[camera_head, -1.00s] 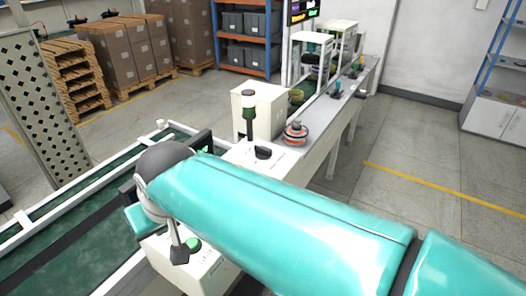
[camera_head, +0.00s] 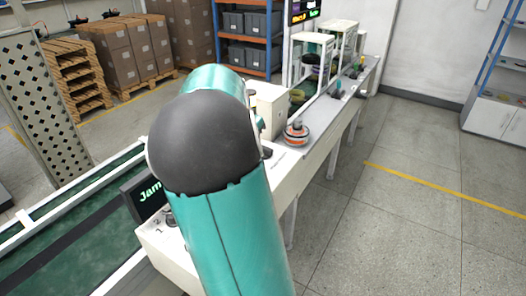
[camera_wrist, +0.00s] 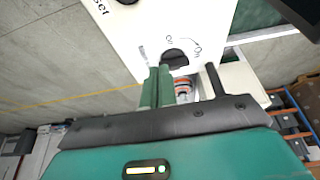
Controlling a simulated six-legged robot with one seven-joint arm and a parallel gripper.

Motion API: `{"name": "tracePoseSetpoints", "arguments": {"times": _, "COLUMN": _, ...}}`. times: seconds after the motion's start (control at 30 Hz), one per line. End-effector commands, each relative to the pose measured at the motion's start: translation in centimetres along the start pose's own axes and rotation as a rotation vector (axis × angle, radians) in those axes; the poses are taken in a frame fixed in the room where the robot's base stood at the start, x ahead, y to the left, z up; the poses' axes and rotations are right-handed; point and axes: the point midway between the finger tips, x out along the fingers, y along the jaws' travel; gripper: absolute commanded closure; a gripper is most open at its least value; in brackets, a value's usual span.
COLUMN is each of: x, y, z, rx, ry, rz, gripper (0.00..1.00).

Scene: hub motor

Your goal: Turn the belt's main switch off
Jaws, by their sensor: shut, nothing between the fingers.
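The main switch is a black rotary knob (camera_wrist: 175,57) on a white panel (camera_wrist: 150,30), with "On" printed on one side and what looks like "Off" on the other in the wrist view. Its exact setting is hard to read. My gripper (camera_wrist: 157,70) has its green fingers together with nothing between them, just beside the knob. I cannot tell whether they touch it. In the head view my arm covers most of the panel and my gripper; only a dark bit of the knob (camera_head: 266,152) shows past the arm.
An orange-and-white hub motor (camera_head: 296,133) sits on the line behind the panel. A display reading "Jam" (camera_head: 150,194) stands beside the green belt (camera_head: 70,240). A white box (camera_head: 270,108) stands behind my arm. The floor at right is clear.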

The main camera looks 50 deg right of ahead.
Motion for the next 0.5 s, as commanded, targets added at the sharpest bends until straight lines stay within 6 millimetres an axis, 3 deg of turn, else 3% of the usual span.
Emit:
{"name": "tracePoseSetpoints", "arguments": {"times": 0.3, "x": 0.2, "y": 0.0, "z": 0.1, "rx": -0.003, "ry": -0.002, "rz": -0.001, "gripper": 1.0}}
{"name": "tracePoseSetpoints", "arguments": {"times": 0.5, "x": 2.6, "y": 0.0, "z": 0.1, "rx": -0.002, "ry": -0.003, "rz": 0.001, "gripper": 1.0}}
